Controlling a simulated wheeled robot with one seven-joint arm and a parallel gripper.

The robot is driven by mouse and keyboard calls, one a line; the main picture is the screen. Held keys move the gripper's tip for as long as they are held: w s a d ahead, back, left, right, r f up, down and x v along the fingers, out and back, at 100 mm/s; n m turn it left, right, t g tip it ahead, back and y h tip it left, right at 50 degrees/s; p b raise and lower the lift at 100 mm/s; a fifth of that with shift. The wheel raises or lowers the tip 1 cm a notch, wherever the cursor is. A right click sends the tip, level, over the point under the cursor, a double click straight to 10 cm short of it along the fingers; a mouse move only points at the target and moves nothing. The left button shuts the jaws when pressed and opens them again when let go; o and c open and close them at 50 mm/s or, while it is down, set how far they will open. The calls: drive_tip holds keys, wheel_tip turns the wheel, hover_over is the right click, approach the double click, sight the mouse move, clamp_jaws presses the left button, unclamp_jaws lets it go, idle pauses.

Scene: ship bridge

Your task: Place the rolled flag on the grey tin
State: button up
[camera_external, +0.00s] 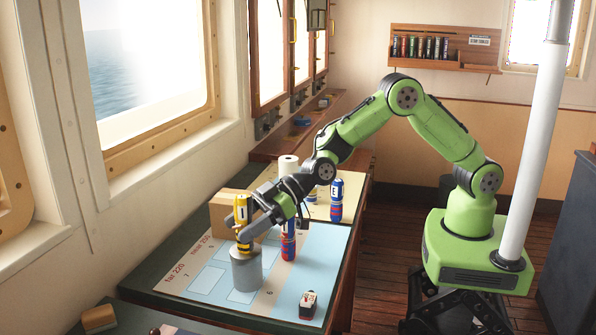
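A yellow roll with dark bands (241,207), which looks like the rolled flag, stands upright over the grey tin (246,272). Its lower end is at the tin's top; I cannot tell whether it rests there or hangs just above. My gripper (245,231) reaches in from the right and covers the roll's middle. Its fingers are at the roll, but they are too small and too hidden to show whether they grip it. The grey tin stands upright on the chart on the table.
Blue-and-red rolls stand behind, one near the tin (288,243) and one farther back (336,201). A cardboard box (223,222) is behind the tin, and a white roll (288,168) stands beyond. The chart's (325,255) right side is mostly clear.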

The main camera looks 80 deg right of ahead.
drive_tip(key=shift+o, duration=0.4)
drive_tip(key=shift+r, duration=0.1)
drive_tip(key=shift+s+d+r+p, duration=0.1)
drive_tip(key=shift+d+r+p, duration=0.1)
drive_tip(key=shift+r+p, duration=0.1)
drive_tip(key=b+v, duration=0.1)
drive_tip(key=v, duration=1)
drive_tip(key=shift+s+d, duration=0.2)
drive_tip(key=shift+s, duration=0.05)
drive_tip(key=s+d+r+m+g+h, duration=0.1)
drive_tip(key=s+d+r+m+h, duration=0.15)
drive_tip(key=s+d, duration=0.5)
drive_tip(key=s+d+r+m+h, duration=0.2)
drive_tip(key=s+d+r+h, duration=0.15)
drive_tip(key=s+d, duration=0.4)
drive_tip(key=s+d+f+m+g+h, duration=0.2)
drive_tip(key=s+d+m+h, duration=0.2)
drive_tip(key=s+d, duration=0.6)
drive_tip(key=s+m, duration=0.1)
drive_tip(key=s, duration=0.2)
drive_tip(key=shift+d, duration=0.4)
